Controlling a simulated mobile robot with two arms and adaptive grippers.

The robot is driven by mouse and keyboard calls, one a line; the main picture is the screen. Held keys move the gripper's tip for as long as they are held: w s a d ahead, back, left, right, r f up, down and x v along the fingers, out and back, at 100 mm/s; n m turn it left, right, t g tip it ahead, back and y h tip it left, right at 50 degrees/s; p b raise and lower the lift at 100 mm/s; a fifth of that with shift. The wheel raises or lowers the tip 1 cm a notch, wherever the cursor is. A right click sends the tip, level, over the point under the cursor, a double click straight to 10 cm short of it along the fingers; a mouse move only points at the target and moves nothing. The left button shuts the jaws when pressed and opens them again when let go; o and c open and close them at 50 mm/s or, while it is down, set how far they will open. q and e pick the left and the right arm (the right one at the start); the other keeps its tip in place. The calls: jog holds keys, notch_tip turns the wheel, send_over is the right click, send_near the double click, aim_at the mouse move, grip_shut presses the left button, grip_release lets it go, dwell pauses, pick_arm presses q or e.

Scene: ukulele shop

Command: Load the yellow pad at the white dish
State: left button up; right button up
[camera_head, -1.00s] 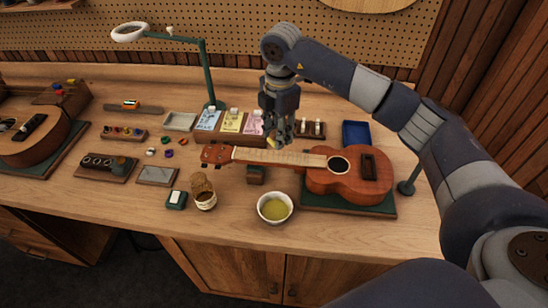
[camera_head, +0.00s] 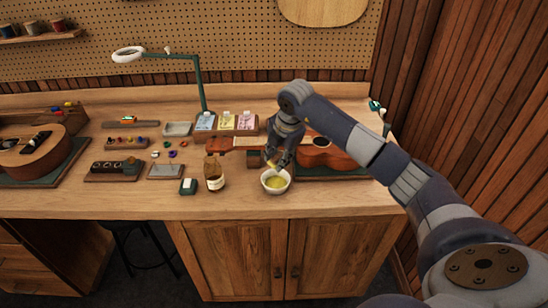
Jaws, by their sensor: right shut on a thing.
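The white dish (camera_head: 287,187) is a small round bowl with yellowish liquid in it, near the front edge of the bench. My right gripper (camera_head: 274,163) points down over the back rim of the dish. It is shut on the small yellow pad (camera_head: 271,164), which shows at its fingertips just above the liquid. I cannot tell whether the pad touches the liquid. My left gripper is out of view.
A brown bottle (camera_head: 214,174) stands left of the dish. A ukulele (camera_head: 325,152) lies behind it, partly hidden by my right arm. Small trays and pads (camera_head: 165,171) lie further left.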

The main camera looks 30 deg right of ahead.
jog(key=shift+f, duration=0.55)
jog(key=shift+f+b, duration=0.4)
jog(key=shift+b, duration=0.05)
notch_tip(320, 180, down, 5)
jog(key=b, duration=0.3)
jog(key=shift+a+r, duration=0.1)
jog(key=shift+f+b, duration=0.6)
jog(key=shift+b, duration=0.05)
jog(key=shift+f, duration=0.2)
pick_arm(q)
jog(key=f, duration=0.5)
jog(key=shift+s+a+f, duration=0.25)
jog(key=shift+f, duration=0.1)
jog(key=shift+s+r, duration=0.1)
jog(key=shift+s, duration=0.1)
pick_arm(e)
jog(key=shift+r, duration=0.1)
